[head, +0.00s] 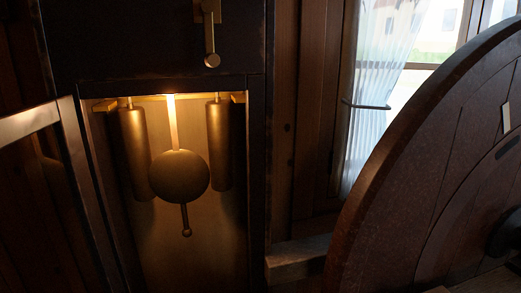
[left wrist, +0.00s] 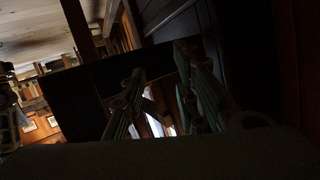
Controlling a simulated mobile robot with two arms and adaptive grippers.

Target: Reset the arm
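No gripper of mine shows in the head view. In the left wrist view, my left gripper (left wrist: 161,66) shows as two dark greenish fingers spread apart, with a gap between them. I see nothing held in that gap, though the view is very dark. My right gripper is in neither view.
A tall dark clock case has a lit opening with a brass pendulum (head: 180,177) and two brass weights (head: 134,150). A framed door (head: 80,160) stands open at its left. A large wooden wheel (head: 400,180) fills the right, before a curtained window (head: 380,80).

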